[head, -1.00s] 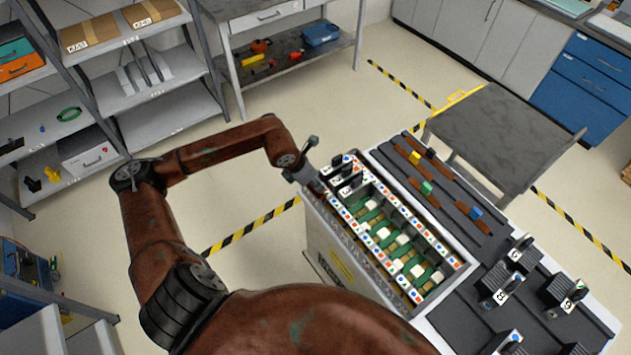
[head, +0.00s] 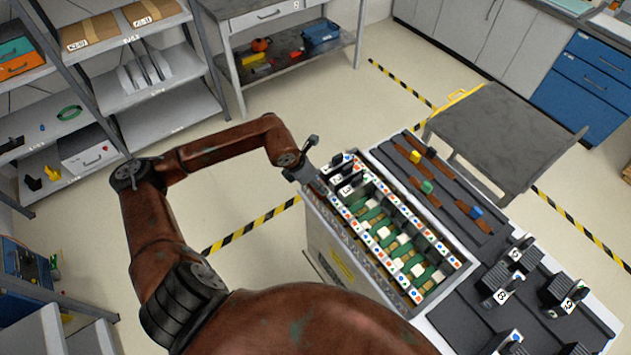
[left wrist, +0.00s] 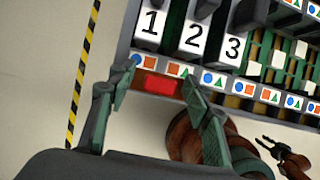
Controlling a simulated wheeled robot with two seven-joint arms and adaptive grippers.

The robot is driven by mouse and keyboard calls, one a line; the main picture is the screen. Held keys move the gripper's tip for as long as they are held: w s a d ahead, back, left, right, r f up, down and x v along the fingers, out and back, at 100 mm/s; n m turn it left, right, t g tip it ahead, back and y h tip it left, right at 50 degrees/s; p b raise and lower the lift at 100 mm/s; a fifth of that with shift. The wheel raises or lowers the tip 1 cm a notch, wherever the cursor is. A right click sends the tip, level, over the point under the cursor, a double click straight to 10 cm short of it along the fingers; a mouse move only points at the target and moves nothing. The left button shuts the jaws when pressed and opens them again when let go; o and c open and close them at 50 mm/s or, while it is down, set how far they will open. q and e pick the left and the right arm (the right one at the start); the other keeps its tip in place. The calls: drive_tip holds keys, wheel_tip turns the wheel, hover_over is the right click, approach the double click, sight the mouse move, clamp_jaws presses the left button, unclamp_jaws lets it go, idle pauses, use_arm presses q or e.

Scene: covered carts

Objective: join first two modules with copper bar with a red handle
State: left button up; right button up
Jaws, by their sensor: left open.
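Modules 1 (left wrist: 150,25), 2 (left wrist: 193,38) and 3 (left wrist: 233,47) stand side by side at one end of the open cabinet (head: 345,262). The red handle (left wrist: 160,85) sits on a brown copper bar (left wrist: 140,80), along the edge strip with coloured shapes in front of modules 1 and 2. My left gripper (left wrist: 155,98) is open, with its green-padded fingers on either side of the bar. Whether the bar is seated is hard to tell. In the head view this gripper (head: 312,190) is at the cabinet's far left corner. My right gripper (left wrist: 268,145) shows small and apparently open.
Bars with yellow (head: 415,156), green (head: 427,187) and blue (head: 476,212) handles lie on the dark tray right of the cabinet. Several loose modules (head: 500,285) stand nearer. A grey table (head: 500,125) is behind; shelves (head: 165,110) are at left.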

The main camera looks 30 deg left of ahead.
use_arm(q)
drive_tip(key=v, duration=1.2)
